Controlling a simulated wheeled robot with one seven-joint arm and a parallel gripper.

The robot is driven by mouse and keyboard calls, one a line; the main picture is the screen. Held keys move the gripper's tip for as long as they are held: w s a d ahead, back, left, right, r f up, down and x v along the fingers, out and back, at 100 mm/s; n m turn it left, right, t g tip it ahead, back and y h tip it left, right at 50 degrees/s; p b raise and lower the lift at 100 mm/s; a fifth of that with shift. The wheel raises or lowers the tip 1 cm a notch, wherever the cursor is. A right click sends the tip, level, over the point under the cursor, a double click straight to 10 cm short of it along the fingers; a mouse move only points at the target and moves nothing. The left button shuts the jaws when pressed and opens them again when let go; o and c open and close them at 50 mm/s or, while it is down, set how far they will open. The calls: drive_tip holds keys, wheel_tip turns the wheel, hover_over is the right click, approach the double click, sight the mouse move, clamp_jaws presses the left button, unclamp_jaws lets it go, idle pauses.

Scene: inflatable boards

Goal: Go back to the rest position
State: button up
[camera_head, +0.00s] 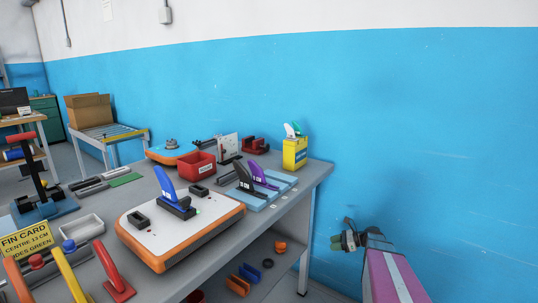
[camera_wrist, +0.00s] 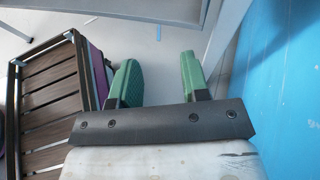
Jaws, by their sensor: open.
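My gripper (camera_wrist: 157,80) is open and empty, with its two green fingers apart in the wrist view. In the head view my gripper (camera_head: 343,241) is at the lower right, beyond the right end of the workbench (camera_head: 318,172) and in front of the blue wall. Nothing is between the fingers. An orange-and-white board (camera_head: 180,240) lies on the bench with a blue fin (camera_head: 166,185) standing upright on it. A black fin (camera_head: 243,177) and a purple fin (camera_head: 258,173) stand on a light blue tray (camera_head: 270,192) behind it.
A red bin (camera_head: 196,165) and a yellow box (camera_head: 295,153) stand toward the back of the bench. Red and yellow handles (camera_head: 70,275) are at the front left. A brown slatted crate (camera_wrist: 50,95) lies left of my gripper in the wrist view. The blue wall (camera_wrist: 295,80) is close on the right.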

drive_tip(key=s+a+r+n+g+h, duration=0.1)
drive_tip(key=s+a+r+n+h, duration=0.2)
drive_tip(key=s+n, duration=0.6)
drive_tip(key=s+a+r+n+g+h, duration=0.2)
drive_tip(key=s+a+r+n+h, duration=0.1)
drive_tip(key=s+a+n+h, duration=0.5)
drive_tip(key=s+n+h, duration=0.1)
drive_tip(key=n, duration=0.2)
drive_tip(key=shift+s+a+h, duration=0.2)
drive_tip(key=shift+s+h, duration=0.1)
drive_tip(key=shift+s, duration=0.1)
